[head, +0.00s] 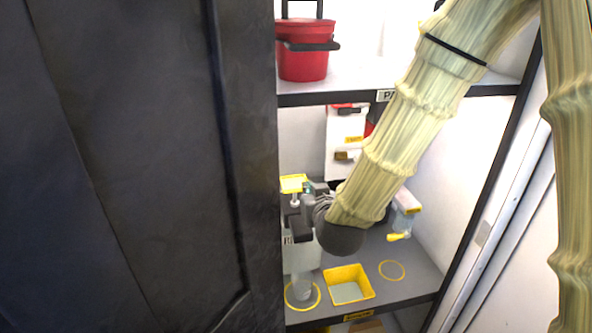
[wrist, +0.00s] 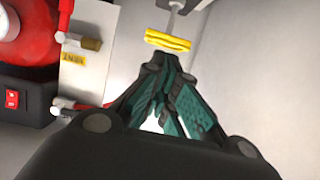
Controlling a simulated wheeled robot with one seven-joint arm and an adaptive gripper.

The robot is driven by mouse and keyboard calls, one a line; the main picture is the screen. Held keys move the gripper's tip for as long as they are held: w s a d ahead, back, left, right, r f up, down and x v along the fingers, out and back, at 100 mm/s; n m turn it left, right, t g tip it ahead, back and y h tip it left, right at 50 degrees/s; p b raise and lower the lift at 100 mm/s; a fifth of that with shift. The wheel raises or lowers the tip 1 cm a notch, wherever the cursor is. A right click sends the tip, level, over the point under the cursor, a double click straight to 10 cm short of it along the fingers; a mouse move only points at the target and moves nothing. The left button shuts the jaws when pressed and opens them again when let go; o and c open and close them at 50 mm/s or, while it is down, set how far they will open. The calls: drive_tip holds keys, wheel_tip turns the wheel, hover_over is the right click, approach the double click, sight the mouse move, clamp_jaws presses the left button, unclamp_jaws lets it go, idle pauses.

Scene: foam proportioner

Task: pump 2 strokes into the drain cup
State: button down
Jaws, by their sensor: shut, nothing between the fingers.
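The pump has a yellow head (head: 293,184) on a thin rod, above a pale container (head: 298,258). The head also shows in the wrist view as a yellow bar (wrist: 168,41). My gripper (head: 308,188) is shut and empty beside the pump head. In the wrist view, my gripper's closed fingertips (wrist: 167,62) are just short of the yellow bar; I cannot tell whether they touch. A clear cup (head: 303,288), which looks like the drain cup, stands in a yellow ring below the pump. My wrist hides part of the pump body and any spout.
A yellow square tray (head: 367,287) and an empty yellow ring (head: 391,270) are right of the cup. A white panel with valves (head: 346,130) is behind. A red bucket (head: 303,62) is on the upper shelf. A dark door (head: 130,170) bounds the left.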

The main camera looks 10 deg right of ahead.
drive_tip(key=shift+t, duration=0.5)
drive_tip(key=r, duration=0.1)
drive_tip(key=w+r, duration=0.1)
drive_tip(key=r, duration=0.2)
drive_tip(key=shift+w+a+r, duration=0.2)
drive_tip(key=shift+w+r, duration=0.05)
drive_tip(key=shift+w, duration=0.05)
drive_tip(key=shift+w, duration=0.1)
drive_tip(key=p, duration=0.3)
hover_over(298, 186)
wheel_tip(298, 186, down, 3)
drive_tip(key=shift+f, duration=1.75)
